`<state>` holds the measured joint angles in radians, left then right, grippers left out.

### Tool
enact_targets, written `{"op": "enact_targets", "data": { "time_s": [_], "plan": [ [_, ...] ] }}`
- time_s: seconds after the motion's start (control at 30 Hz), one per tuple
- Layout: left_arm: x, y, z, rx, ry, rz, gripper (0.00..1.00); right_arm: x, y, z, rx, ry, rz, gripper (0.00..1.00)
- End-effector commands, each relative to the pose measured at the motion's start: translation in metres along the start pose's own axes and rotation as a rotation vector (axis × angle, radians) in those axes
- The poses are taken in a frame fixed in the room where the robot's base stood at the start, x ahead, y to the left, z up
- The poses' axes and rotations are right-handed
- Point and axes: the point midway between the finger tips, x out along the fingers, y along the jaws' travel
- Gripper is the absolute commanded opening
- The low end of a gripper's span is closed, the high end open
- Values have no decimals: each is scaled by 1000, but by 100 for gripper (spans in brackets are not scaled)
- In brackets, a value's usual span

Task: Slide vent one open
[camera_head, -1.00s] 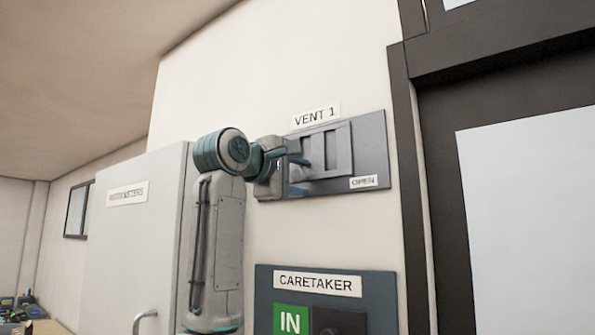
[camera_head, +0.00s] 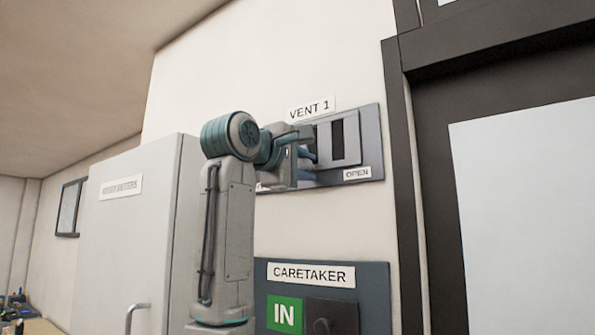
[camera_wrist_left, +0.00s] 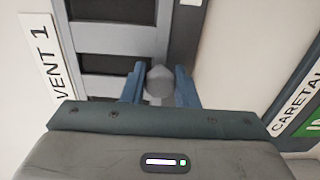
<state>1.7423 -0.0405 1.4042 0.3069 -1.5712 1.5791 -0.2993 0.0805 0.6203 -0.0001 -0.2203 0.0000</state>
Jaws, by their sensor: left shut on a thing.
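The vent one panel (camera_head: 371,140) is a grey plate on the wall under a "VENT 1" label (camera_head: 311,109), with an "OPEN" label (camera_head: 357,174) at its lower right. Its slotted slider (camera_head: 353,141) shows a dark slot in the head view. In the left wrist view the slider (camera_wrist_left: 110,39) shows two dark slots. My left gripper (camera_head: 309,157) is at the slider's left side. In the left wrist view its blue fingers (camera_wrist_left: 159,92) are shut on the grey knob (camera_wrist_left: 160,80). The knob is mostly hidden in the head view. My right gripper is not in view.
A grey cabinet (camera_head: 135,230) with a handle stands left of my arm. Below the vent is a "CARETAKER" board (camera_head: 375,290) with a green "IN" tile (camera_head: 285,315). A dark door frame (camera_head: 402,190) stands right of the vent.

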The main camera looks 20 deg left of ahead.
Motion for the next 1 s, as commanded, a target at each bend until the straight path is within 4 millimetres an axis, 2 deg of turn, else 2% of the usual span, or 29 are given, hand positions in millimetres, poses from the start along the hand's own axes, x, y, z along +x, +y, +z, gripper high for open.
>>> {"op": "enact_targets", "data": {
  "time_s": [0.07,0.1,0.17,0.2,0.43,0.57,1.0],
  "plan": [
    [1,-2,1,0,-4,-5,0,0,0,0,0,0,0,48],
    [1,-2,1,0,-4,-5,33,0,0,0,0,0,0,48],
    [1,-2,1,0,-4,-5,44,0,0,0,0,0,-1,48],
    [1,-2,1,0,-4,-4,46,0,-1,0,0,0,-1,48],
    [0,-1,1,0,-3,-3,46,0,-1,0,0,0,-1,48],
    [-7,-3,0,1,-1,0,46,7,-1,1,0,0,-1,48],
    [-86,-6,0,1,-2,0,46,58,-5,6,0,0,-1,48]
  ]
}}
